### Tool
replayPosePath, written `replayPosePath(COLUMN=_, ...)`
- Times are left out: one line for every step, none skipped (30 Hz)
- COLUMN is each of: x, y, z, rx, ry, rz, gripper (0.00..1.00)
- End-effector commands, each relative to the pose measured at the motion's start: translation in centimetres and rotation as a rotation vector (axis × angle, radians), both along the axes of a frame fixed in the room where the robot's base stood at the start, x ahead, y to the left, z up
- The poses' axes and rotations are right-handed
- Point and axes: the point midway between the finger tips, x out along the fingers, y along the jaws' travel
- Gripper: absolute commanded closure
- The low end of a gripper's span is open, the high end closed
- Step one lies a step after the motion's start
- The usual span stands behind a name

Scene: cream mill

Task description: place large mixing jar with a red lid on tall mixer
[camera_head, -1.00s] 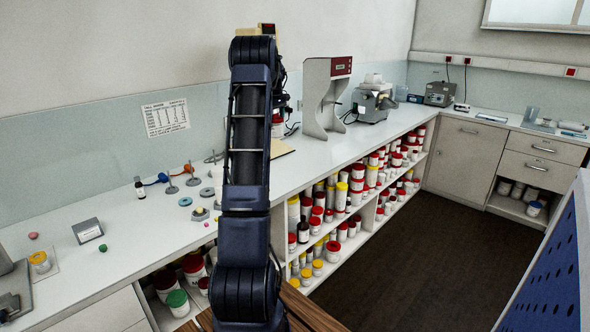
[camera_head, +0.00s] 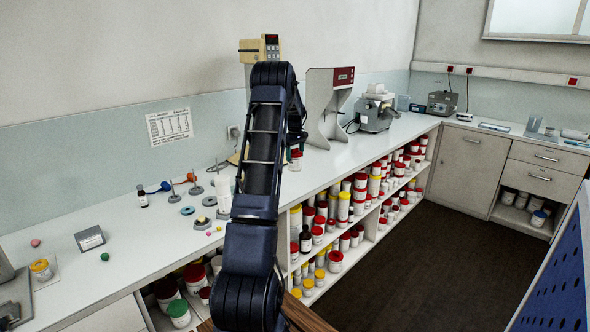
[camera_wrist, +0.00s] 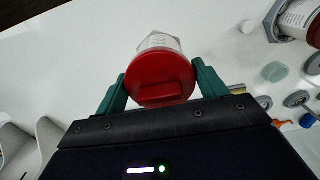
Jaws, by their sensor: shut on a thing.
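My gripper (camera_wrist: 161,85) is shut on a white jar (camera_wrist: 159,42) with a red lid (camera_wrist: 160,78), one green finger on each side of the lid. In the head view the held jar (camera_head: 296,160) shows small at the end of my arm, in front of the tall machines; its height above the counter is hard to judge. A tall beige machine (camera_head: 249,50) with a red display stands behind my arm, its middle hidden. A grey, C-shaped tall machine (camera_head: 322,105) with a red panel stands to its right. I cannot tell which is the tall mixer.
A second red-lidded jar (camera_wrist: 300,18) is at the right edge of the wrist view. Discs and small stands (camera_head: 196,187) lie on the white counter (camera_head: 130,235) left of my arm. A grey mill (camera_head: 374,110) stands farther right. Shelves of jars fill the counter front.

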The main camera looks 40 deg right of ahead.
Motion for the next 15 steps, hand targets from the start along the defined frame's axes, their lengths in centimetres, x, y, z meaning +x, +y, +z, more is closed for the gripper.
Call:
replayPosePath(x=0.0, y=0.0, z=-1.0, rx=0.001, ry=0.001, rz=0.0, gripper=0.61)
replayPosePath(x=0.0, y=0.0, z=-1.5, rx=0.001, ry=0.001, rz=0.0, gripper=0.61)
replayPosePath(x=0.0, y=0.0, z=-2.0, rx=0.001, ry=0.001, rz=0.0, gripper=0.61)
replayPosePath(x=0.0, y=0.0, z=-2.3, rx=0.001, ry=0.001, rz=0.0, gripper=0.61)
replayPosePath(x=0.0, y=0.0, z=-2.6, rx=0.0, ry=0.0, rz=0.0, gripper=0.61)
replayPosePath(x=0.0, y=0.0, z=-2.9, rx=0.0, ry=0.0, rz=0.0, gripper=0.61)
replayPosePath(x=0.0, y=0.0, z=-3.0, rx=-0.001, ry=0.0, rz=0.0, gripper=0.61)
replayPosePath(x=0.0, y=0.0, z=-3.1, rx=-0.001, ry=0.0, rz=0.0, gripper=0.61)
replayPosePath(x=0.0, y=0.0, z=-3.3, rx=0.0, ry=0.0, rz=0.0, gripper=0.61)
replayPosePath(x=0.0, y=0.0, z=-3.4, rx=0.0, ry=0.0, rz=0.0, gripper=0.61)
replayPosePath(x=0.0, y=0.0, z=-3.6, rx=0.0, ry=0.0, rz=0.0, gripper=0.61)
replayPosePath(x=0.0, y=0.0, z=-3.9, rx=0.001, ry=0.0, rz=0.0, gripper=0.61)
replayPosePath(x=0.0, y=0.0, z=-4.2, rx=0.001, ry=0.001, rz=0.0, gripper=0.61)
replayPosePath(x=0.0, y=0.0, z=-4.6, rx=0.001, ry=0.001, rz=0.0, gripper=0.61)
replayPosePath(x=0.0, y=0.0, z=-5.2, rx=0.001, ry=0.0, rz=0.0, gripper=0.61)
